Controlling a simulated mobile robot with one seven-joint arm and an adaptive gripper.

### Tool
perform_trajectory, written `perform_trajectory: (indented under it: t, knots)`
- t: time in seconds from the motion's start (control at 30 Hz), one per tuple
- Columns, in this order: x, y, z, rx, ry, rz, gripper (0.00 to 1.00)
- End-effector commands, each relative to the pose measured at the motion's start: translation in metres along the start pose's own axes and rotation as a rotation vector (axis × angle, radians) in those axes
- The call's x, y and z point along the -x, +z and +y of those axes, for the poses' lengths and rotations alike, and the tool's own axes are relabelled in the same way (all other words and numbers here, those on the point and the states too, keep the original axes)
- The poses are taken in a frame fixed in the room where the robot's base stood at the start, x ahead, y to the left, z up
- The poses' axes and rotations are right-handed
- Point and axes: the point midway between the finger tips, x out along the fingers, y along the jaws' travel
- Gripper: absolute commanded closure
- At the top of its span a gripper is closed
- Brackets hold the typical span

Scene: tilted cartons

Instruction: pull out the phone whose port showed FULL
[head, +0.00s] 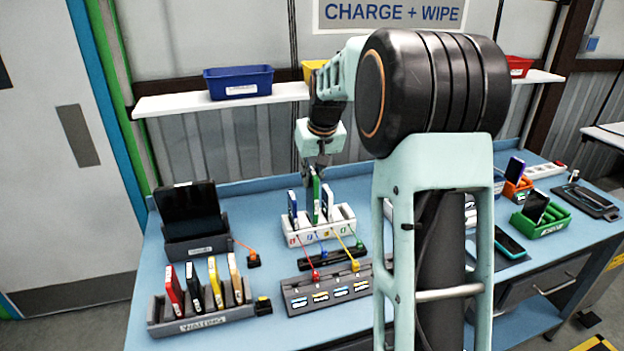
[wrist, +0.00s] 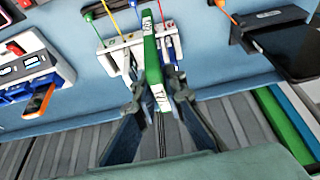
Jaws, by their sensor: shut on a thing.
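My gripper (head: 317,172) is shut on a green phone (head: 316,203) over the white charging dock (head: 345,215). In the wrist view the green phone (wrist: 152,62) stands between the two fingers of my gripper (wrist: 156,100). Its top is higher than the phones beside it; I cannot tell whether its lower end is still in the slot. A blue-edged phone (head: 292,207) stands to its left and a pale phone with a blue edge (head: 327,203) close to its right. Coloured cables run from the dock to a grey panel (head: 300,312) with small displays, too small to read.
A grey rack (head: 203,319) with several phones stands front left. Behind it a dark tablet (head: 188,208) leans in a holder. A green holder (head: 552,226) with a phone is at right. A shelf (head: 185,103) with bins hangs behind.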

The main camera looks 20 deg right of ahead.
Motion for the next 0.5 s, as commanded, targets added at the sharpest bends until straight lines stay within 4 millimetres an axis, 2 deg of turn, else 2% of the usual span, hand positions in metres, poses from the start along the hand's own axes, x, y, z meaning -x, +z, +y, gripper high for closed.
perform_trajectory:
  t: [0.03, 0.5]
  knots:
    - [0.007, -0.004, 0.000, 0.000, 0.000, 0.002, 1.00]
    - [0.040, -0.017, 0.000, 0.000, 0.000, 0.003, 1.00]
